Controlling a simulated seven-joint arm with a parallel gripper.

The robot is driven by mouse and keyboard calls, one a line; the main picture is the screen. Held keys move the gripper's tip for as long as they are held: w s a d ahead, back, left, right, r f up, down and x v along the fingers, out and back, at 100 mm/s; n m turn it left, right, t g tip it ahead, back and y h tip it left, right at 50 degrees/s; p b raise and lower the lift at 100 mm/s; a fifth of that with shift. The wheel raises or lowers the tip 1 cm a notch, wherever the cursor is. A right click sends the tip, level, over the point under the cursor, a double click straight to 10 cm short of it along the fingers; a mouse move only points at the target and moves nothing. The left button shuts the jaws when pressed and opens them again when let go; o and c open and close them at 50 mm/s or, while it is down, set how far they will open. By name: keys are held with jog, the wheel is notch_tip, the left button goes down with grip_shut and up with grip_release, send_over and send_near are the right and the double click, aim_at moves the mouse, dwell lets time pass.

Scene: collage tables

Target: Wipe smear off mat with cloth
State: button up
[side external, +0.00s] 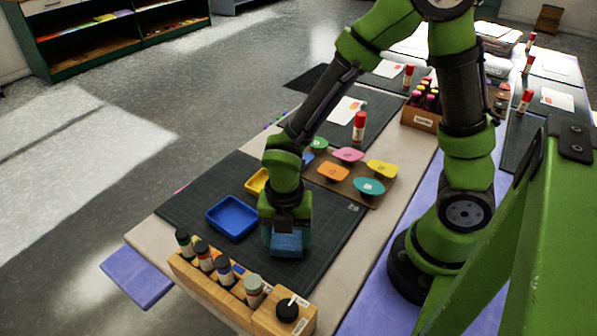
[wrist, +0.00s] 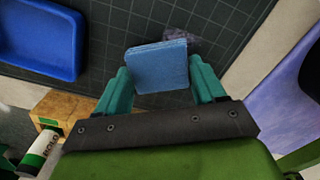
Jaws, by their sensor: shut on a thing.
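A folded blue cloth (wrist: 157,67) is held between the two teal fingers of my gripper (wrist: 160,84). In the side external view the cloth (side external: 287,244) shows below my gripper (side external: 287,228), low over the near part of the dark gridded mat (side external: 331,236). I cannot tell whether it touches the mat. A greyish-purple smear (wrist: 181,43) shows on the mat just beyond the cloth in the wrist view, partly hidden by the cloth. In the side external view the smear cannot be seen.
A blue tray (side external: 232,218) lies on the mat left of my gripper, with a yellow tray (side external: 257,181) behind it. A wooden rack (side external: 215,276) of bottles lines the near edge. Coloured shapes on a brown board (side external: 340,180) lie behind. The mat right of my gripper is clear.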

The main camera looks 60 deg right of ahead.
aim_at(317, 216)
jog(key=shift+f, duration=0.4)
dwell(0.4)
jog(key=shift+d, duration=0.1)
jog(key=shift+d, duration=2.4)
jog(key=shift+s+d, duration=0.1)
jog(key=shift+d, duration=3)
jog(key=shift+w+a, duration=0.25)
jog(key=shift+w, duration=0.75)
jog(key=shift+c, duration=0.5)
jog(key=shift+a+f, duration=0.1)
jog(key=shift+a, duration=2.75)
